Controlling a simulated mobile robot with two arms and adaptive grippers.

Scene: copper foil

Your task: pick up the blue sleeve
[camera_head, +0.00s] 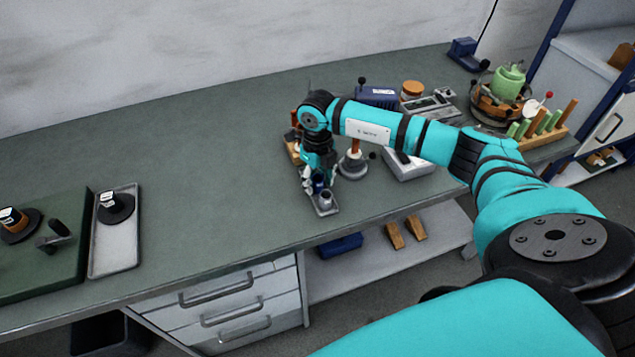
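A small dark blue piece, which looks like the blue sleeve (319,182), shows at the fingers of my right gripper (315,184). The gripper points down over a small grey tray (329,211) near the front edge of the bench. A grey metal sleeve (325,199) stands in that tray, just in front of the blue piece. The fingers partly hide the blue piece, and it is too small to tell whether they are closed on it or only around it. My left gripper is not in view.
My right arm crosses a cluttered area with a blue box (377,96), an orange-topped jar (412,89) and a grey stand (353,167). The bench (220,170) between is clear.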

